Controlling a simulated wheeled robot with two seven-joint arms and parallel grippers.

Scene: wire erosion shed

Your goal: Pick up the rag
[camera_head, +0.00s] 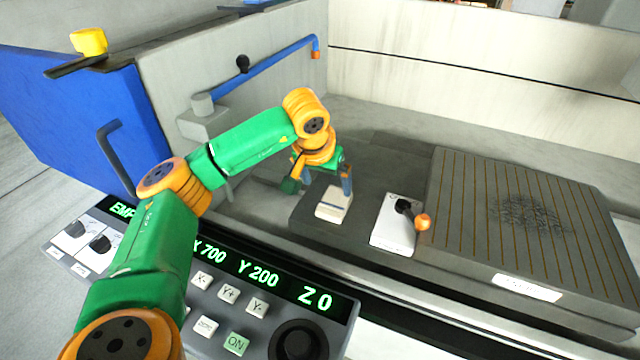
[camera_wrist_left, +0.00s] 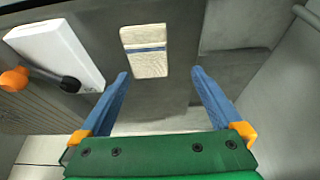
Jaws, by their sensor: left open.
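The rag (camera_head: 333,204) is a small folded cream cloth with a blue stripe, lying flat on the dark grey surface. In the left wrist view the rag (camera_wrist_left: 146,62) lies ahead of the fingertips, a little left of the middle. My left gripper (camera_head: 318,188) is open and empty, with its blue fingers pointing down near the rag. In the wrist view the left gripper (camera_wrist_left: 160,73) has its fingers wide apart, with the rag beyond them. I cannot tell the exact gap. My right gripper is out of view.
A white block (camera_head: 393,232) with an orange-knobbed black lever (camera_head: 422,222) stands right of the rag. A ribbed grey plate (camera_head: 470,200) lies beyond it. A control panel (camera_head: 255,300) is in front. A blue pipe (camera_head: 265,65) runs along the wall behind.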

